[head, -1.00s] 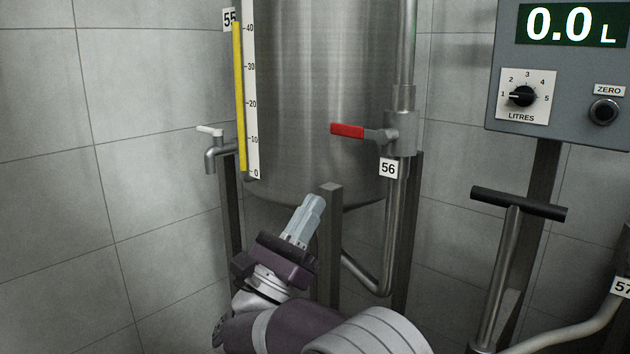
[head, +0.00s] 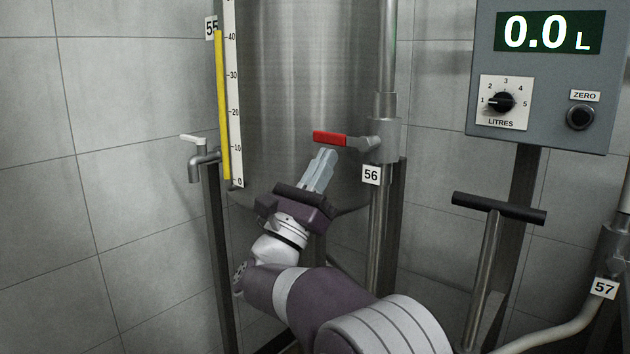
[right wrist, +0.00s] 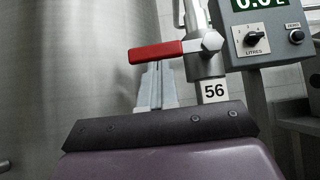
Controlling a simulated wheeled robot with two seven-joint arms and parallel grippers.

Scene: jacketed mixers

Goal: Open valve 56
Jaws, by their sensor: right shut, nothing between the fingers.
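Valve 56 (head: 382,143) sits on the vertical pipe at the right of the steel tank. Its red lever (head: 330,139) points left, crosswise to the pipe, and lies level. The tag 56 (head: 371,175) is just below the valve. My right gripper (head: 328,156) is shut and empty, its tips just below the red lever. In the right wrist view the red lever (right wrist: 158,52) passes above the fingertips (right wrist: 157,66). I cannot tell whether they touch. My left gripper is not in view.
A panel (head: 540,130) with a 0.0 L display, a LITRES knob (head: 502,102) and a ZERO button stands at the right. A black T-handle (head: 499,208) is below it. Tag 57 (head: 604,288) is at lower right. A small tap (head: 200,160) is left of the tank (head: 290,80).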

